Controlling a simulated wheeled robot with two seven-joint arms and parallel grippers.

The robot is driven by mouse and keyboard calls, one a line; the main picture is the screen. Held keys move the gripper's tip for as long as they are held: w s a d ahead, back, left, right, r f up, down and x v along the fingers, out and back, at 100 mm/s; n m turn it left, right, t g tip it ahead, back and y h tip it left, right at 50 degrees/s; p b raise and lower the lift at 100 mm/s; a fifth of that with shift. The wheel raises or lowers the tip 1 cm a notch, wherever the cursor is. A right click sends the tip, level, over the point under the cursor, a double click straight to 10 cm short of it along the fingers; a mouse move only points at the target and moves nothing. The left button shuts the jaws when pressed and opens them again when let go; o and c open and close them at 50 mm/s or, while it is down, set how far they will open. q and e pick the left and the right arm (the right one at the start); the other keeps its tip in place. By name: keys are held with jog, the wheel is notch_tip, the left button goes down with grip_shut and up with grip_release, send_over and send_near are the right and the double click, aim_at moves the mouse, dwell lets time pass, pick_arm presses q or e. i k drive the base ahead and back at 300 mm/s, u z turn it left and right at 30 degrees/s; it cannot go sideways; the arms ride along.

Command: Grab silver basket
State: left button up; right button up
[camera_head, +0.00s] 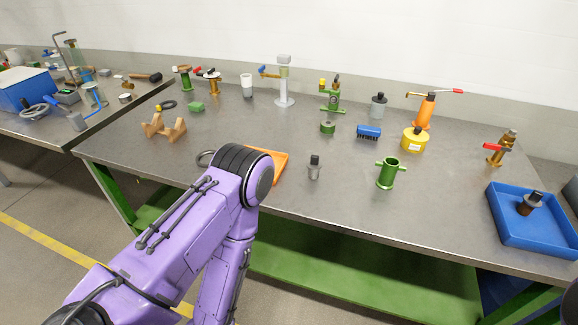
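I cannot pick out a silver basket with certainty. A small pale grey-white cup-shaped piece (247,86) stands upright at the back of the steel table (330,210), left of a white stand (284,85). It is too small to tell whether it is a basket. My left arm comes in from the lower left, bends at its elbow before the table's front edge and runs down out of the picture. It hides part of an orange tray (280,166). My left gripper is not in view. My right gripper is not in view.
A blue tray (505,225) with a dark fitting (530,203) is at right. A second table (62,130) stands left. Bare steel lies between objects.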

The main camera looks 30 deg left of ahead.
aim_at(313, 165)
jog(key=u, duration=1.8)
jog(key=k, duration=0.7)
jog(key=z, duration=0.85)
